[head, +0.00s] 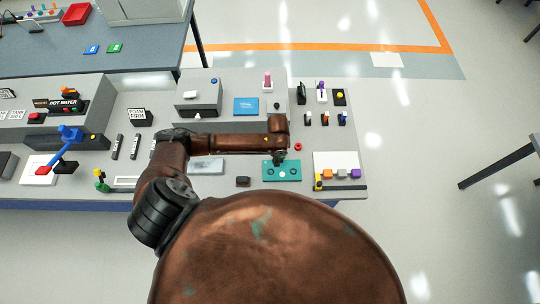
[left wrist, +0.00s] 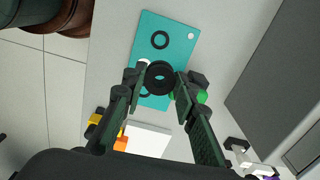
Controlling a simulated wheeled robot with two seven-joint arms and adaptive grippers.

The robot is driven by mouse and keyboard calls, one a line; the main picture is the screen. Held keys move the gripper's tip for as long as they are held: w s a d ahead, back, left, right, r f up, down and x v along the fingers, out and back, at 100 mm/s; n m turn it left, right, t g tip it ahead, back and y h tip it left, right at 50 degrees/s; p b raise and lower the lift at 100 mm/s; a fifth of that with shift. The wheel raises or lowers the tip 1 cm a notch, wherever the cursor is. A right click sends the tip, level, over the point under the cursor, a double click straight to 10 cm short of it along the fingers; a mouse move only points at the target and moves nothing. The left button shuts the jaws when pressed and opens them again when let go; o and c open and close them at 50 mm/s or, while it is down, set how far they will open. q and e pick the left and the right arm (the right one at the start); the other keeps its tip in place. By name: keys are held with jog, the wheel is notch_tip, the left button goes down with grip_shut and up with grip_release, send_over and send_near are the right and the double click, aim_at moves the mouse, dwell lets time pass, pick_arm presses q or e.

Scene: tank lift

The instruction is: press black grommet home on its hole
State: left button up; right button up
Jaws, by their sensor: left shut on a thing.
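The black grommet (left wrist: 159,77) is a thick dark ring. My left gripper (left wrist: 159,80) is shut on it, one finger on each side, and holds it over the teal plate (left wrist: 178,52). The plate has a black ring (left wrist: 159,40) on one side and another ring (left wrist: 145,92) partly hidden by the grommet and a finger. A white spot (left wrist: 145,62) shows beside the grommet. I cannot tell whether the grommet touches the plate. In the head view my left gripper (head: 280,157) is at the far edge of the teal plate (head: 272,178). My right gripper is not in view.
A red ring (head: 298,147) lies just beyond the plate. A white board with coloured blocks (head: 335,160) is to its right, and a small dark block (head: 243,181) to its left. A grey box (head: 199,97) and blue square (head: 246,106) stand farther back.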

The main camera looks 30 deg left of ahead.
aim_at(271, 171)
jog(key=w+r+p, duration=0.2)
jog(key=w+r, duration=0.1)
pick_arm(q)
jog(key=f+m+b, duration=0.1)
jog(key=s+a+f+b, duration=0.1)
jog(key=f, duration=0.1)
jog(key=s+f+m+b, duration=0.1)
jog(key=f, duration=0.1)
jog(key=shift+a+m, duration=0.3)
jog(key=shift+a, duration=0.1)
notch_tip(271, 171, down, 2)
jog(key=shift+f+b, duration=0.1)
jog(key=shift+b, duration=1.15)
jog(key=shift+f, duration=0.9)
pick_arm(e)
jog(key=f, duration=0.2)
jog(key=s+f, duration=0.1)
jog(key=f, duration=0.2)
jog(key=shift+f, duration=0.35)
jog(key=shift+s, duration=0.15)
pick_arm(q)
jog(key=shift+p, duration=0.35)
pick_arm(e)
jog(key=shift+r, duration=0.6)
pick_arm(q)
jog(key=shift+f+p, duration=0.15)
jog(key=shift+p, duration=0.15)
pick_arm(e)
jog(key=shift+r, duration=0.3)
